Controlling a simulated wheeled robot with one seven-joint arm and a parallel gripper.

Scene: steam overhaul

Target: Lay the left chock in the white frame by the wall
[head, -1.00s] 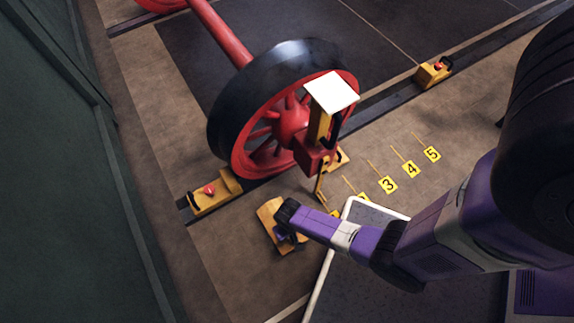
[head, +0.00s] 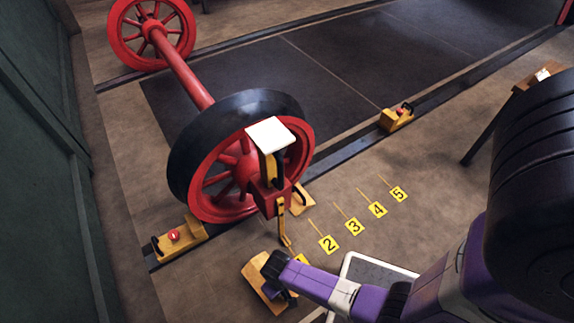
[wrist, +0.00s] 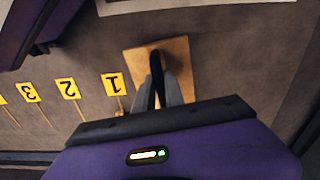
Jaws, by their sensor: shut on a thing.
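My gripper (head: 278,270) points down and is shut on a yellow-tan chock (head: 256,291), just in front of the wheel. In the wrist view the chock (wrist: 181,55) is a flat, tan, roughly square piece; the fingers (wrist: 157,85) close over a dark part at its middle. Whether it touches the floor is unclear. Another yellow chock with a red knob (head: 178,239) sits on the rail at the wheel's left. A yellow piece (head: 301,199) is partly hidden at the wheel's right. The white frame is not clearly identifiable; a pale strip (wrist: 180,3) crosses the wrist view's top edge.
A red wheelset with a black tyre (head: 240,160) stands on the rails, with a white-topped yellow and red fixture (head: 270,160) before it. Numbered yellow floor tags (head: 354,226) run rightward. A dark green wall (head: 40,190) is at left, with bare floor (head: 110,215) beside it.

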